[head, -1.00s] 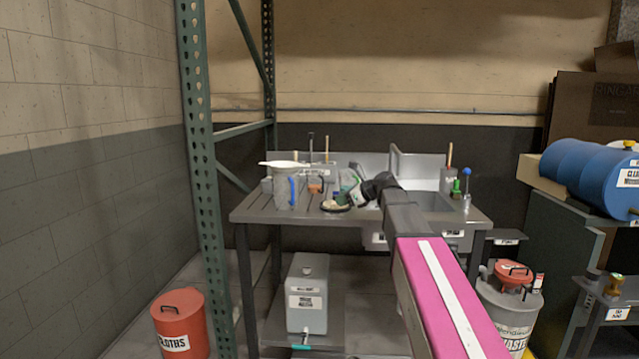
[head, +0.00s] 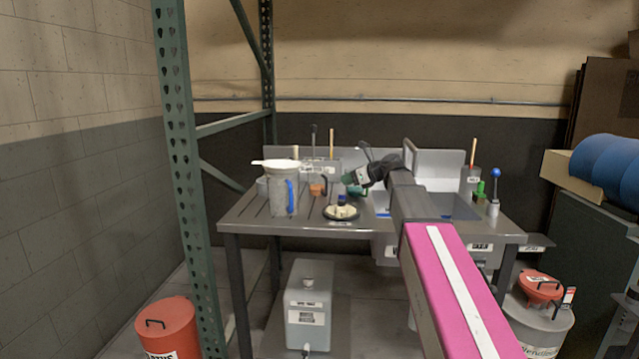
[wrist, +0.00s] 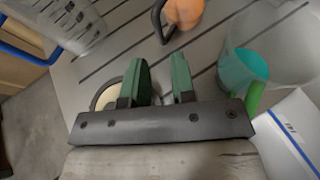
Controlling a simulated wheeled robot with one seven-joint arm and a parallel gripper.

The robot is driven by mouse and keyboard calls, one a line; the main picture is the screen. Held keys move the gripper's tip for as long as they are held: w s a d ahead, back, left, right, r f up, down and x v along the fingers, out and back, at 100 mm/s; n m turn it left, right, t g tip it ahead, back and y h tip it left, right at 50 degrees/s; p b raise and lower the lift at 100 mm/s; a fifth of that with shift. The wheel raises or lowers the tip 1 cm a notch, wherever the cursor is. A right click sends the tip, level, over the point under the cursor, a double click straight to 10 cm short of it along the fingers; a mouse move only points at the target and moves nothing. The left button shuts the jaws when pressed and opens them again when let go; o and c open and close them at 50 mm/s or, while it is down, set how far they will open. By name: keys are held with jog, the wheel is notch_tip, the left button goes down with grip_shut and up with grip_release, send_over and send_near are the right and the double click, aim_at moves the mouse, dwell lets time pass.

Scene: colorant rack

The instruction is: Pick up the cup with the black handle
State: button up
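The cup with the black handle is a small orange cup (head: 316,189) on the slatted table top, right of a clear pitcher. In the wrist view the orange cup (wrist: 186,12) is at the top edge, partly cut off, with its black handle on its left side. My gripper (head: 349,179) is above the table, to the right of the cup in the head view. In the wrist view its two green fingers (wrist: 162,78) stand apart with nothing between them. The cup lies beyond the fingertips, not touching them.
The clear pitcher with a blue handle (head: 283,196) stands left of the cup. A round dish (head: 341,212) lies near the table's front. A teal cup with a green handle (wrist: 243,70) shows in the wrist view. A green rack post (head: 188,180) rises at left.

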aim_at(326, 195)
jog(key=x, duration=1)
jog(key=shift+s+a, duration=0.1)
grip_shut()
